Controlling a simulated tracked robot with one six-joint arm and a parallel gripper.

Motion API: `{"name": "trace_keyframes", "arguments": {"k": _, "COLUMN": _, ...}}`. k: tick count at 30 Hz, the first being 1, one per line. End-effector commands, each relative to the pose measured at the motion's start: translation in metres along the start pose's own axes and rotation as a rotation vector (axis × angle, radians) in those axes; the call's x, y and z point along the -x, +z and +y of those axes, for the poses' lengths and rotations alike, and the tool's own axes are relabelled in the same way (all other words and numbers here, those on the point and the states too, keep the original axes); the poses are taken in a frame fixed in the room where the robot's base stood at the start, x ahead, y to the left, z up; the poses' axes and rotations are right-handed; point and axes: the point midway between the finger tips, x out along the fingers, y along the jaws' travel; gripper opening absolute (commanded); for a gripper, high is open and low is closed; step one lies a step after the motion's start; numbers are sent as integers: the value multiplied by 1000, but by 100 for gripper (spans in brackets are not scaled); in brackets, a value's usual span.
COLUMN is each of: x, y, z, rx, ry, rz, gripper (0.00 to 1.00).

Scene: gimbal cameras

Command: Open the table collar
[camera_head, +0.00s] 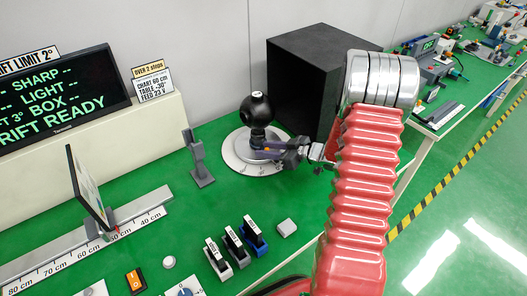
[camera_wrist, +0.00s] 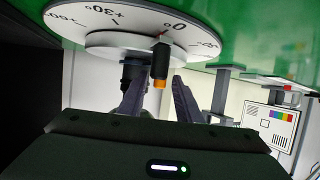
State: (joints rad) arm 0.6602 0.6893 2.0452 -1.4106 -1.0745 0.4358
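The round white table (camera_head: 237,160) with a degree scale stands on the green bench, with a black ball-shaped camera (camera_head: 257,110) on it. In the wrist view, which is upside down, its disc (camera_wrist: 100,18) shows marks near 0° and +30°. A dark lever with an orange tip (camera_wrist: 160,84) sticks out at the table's collar; the collar itself is not clearly distinguishable. My gripper (camera_head: 268,152) is beside the table's right side. In the wrist view my gripper (camera_wrist: 160,92) is open, with its fingers either side of the lever and gaps visible; no contact is clear.
A black box (camera_head: 305,80) stands close behind the table. A grey post (camera_head: 198,160) stands to its left, and a chart panel (camera_head: 88,188) on a scaled rail (camera_head: 150,215) is farther left.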

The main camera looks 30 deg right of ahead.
Motion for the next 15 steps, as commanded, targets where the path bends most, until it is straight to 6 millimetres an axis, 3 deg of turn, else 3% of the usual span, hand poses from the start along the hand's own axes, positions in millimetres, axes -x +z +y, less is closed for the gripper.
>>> {"name": "trace_keyframes", "arguments": {"k": 9, "x": 1, "y": 0, "z": 0, "rx": 0, "ry": -1, "rz": -1, "gripper": 32}}
{"name": "trace_keyframes", "arguments": {"k": 15, "x": 17, "y": 0, "z": 0, "rx": -1, "ry": 2, "rz": -1, "gripper": 32}}
